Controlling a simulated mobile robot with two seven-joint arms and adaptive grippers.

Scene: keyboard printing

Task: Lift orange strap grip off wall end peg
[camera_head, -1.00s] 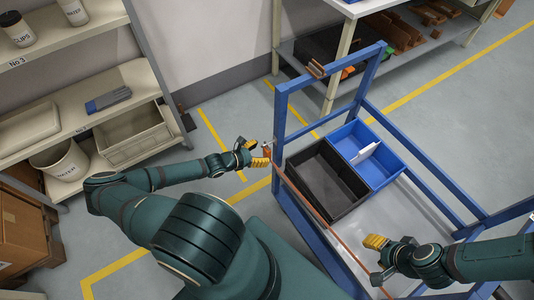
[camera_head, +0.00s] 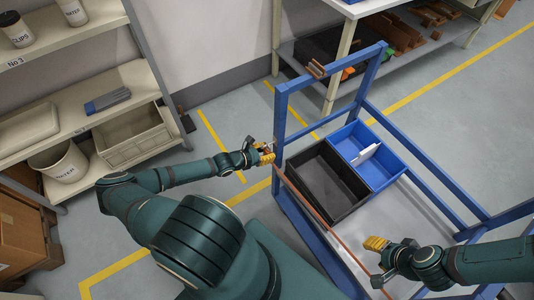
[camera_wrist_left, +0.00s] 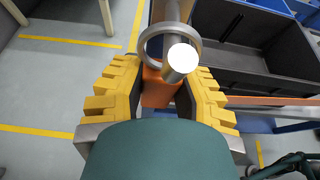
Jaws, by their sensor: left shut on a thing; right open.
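The orange strap grip (camera_wrist_left: 158,92) is between the yellow fingers of my left gripper (camera_wrist_left: 157,97) in the left wrist view, and the fingers are shut on it. A metal ring (camera_wrist_left: 146,42) shows just above the grip. A metal peg with a bright round end (camera_wrist_left: 182,57) shows at the ring; I cannot tell whether the ring is still around it. In the head view my left gripper (camera_head: 265,153) is beside the near post of the blue frame, and the grip there is mostly hidden. My right gripper (camera_head: 378,260) is open and empty over the cart.
A blue-framed cart (camera_head: 281,125) carries a black bin (camera_head: 343,211) and a blue bin (camera_head: 391,172). A shelf unit (camera_head: 128,77) stands at left and a workbench (camera_head: 338,65) behind.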

